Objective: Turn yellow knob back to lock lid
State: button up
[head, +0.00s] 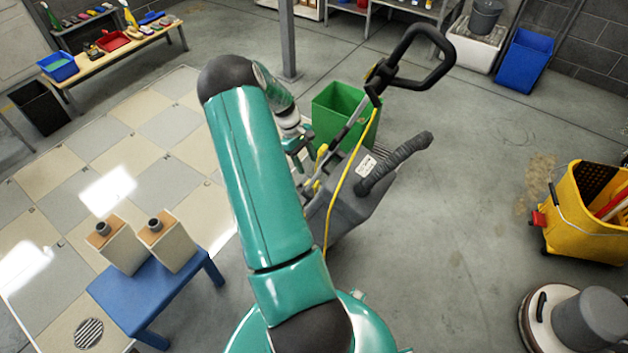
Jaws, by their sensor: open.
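A grey floor machine (345,205) stands right of my arm, with a long black loop handle (412,58) and a yellow cable (340,195) along it. A small yellow part (321,153), which looks like the yellow knob, shows on the machine's near left side. My gripper (303,150) is open, close to the left of the yellow part. I cannot tell whether they touch. The lid's edge and the knob's turn are too small to make out. My arm hides the machine's lower left.
A green bin (338,108) stands just behind the machine. A blue bench (150,290) with two containers (172,243) is at lower left. A yellow mop bucket (590,215) and a round floor polisher (580,318) are at right. Floor between machine and bucket is clear.

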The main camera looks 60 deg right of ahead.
aim_at(318, 185)
jog(key=x, duration=0.9)
jog(key=shift+w+r, duration=0.1)
jog(key=c, duration=0.9)
